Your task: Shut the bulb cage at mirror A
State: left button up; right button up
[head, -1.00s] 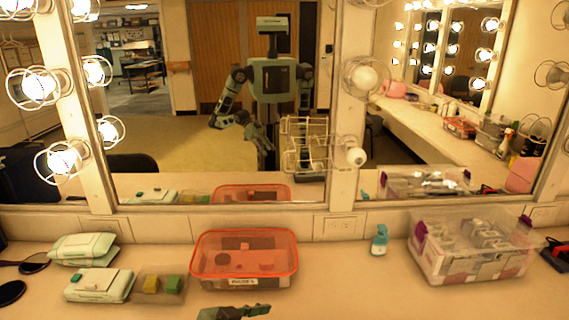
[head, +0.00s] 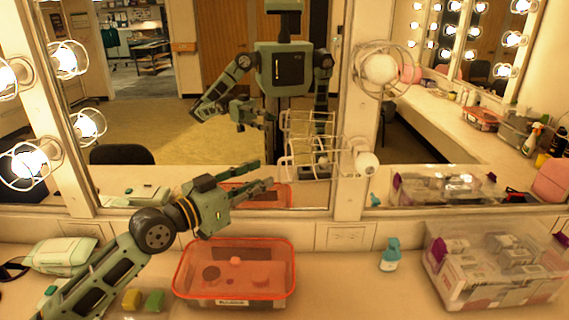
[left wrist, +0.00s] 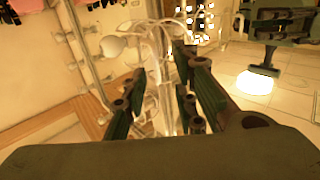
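The open wire bulb cage (head: 308,150) hangs in front of the mirror, swung out to the left of an unlit round bulb (head: 367,163) on the post between two mirrors. The bulb is bare. My left gripper (head: 268,173) is open and empty, its fingers pointing right toward the cage's left side, with a small apparent gap. In the left wrist view the cage's pale wires (left wrist: 165,60) show beyond and between the spread fingers, and the bulb (left wrist: 112,47) is to their left. I cannot tell whether a finger touches the wire. My right gripper is not in direct view.
A closed cage (head: 383,70) surrounds the bulb above. Lit caged bulbs line the left post.

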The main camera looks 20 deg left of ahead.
aim_at(279, 177)
pick_arm(q)
jog(key=w+d+p, duration=0.1)
jog(key=w+d+r+p, duration=0.1)
jog(key=w+d, duration=0.1)
jog(key=shift+w, duration=0.15)
jog(key=shift+w+d+f+p, duration=0.15)
jog(key=shift+w+d, duration=0.05)
jog(key=shift+w, duration=0.3)
jog(key=shift+w+d+f+p, duration=0.15)
jog(key=shift+w+d, duration=0.05)
jog(key=shift+w, duration=0.35)
grip_shut()
jog(key=shift+d, duration=0.1)
jog(key=shift+r, duration=0.1)
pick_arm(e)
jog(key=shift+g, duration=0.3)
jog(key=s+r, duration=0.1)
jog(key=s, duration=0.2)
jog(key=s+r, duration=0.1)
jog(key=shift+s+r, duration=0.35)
